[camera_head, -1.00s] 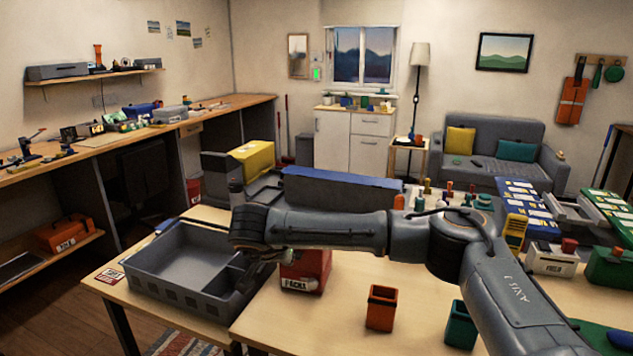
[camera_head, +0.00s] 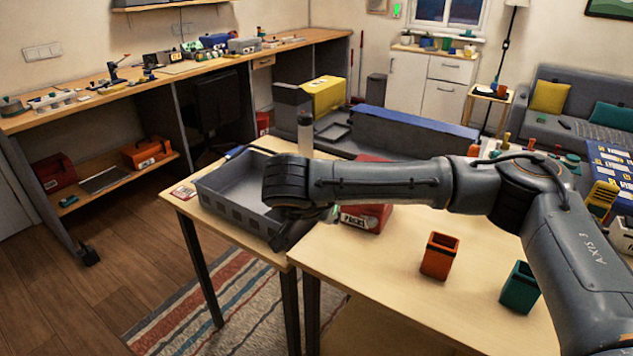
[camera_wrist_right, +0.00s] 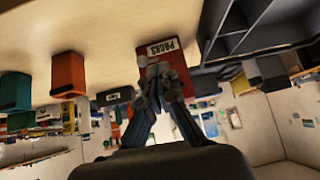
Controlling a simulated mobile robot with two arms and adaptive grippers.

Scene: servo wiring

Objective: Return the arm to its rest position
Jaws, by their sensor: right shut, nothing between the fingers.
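My right arm (camera_head: 380,183) reaches in from the right over the table in the head view. Its gripper (camera_head: 292,234) hangs at the near right edge of the grey tray, mostly hidden under the wrist. In the wrist view the gripper (camera_wrist_right: 158,78) has its fingers together with nothing held, in front of the red PACKS box (camera_wrist_right: 152,50). That box (camera_head: 366,219) is partly hidden behind my forearm in the head view. I cannot tell whether the fingers touch the tray or box. My left gripper is not in view.
The grey tray (camera_head: 222,207) sits on the table's left end. An orange cup (camera_head: 440,257) and a teal cup (camera_head: 520,288) stand on the table (camera_head: 385,290) below the arm. A long blue-topped case (camera_head: 415,122) lies behind. The table's front is clear.

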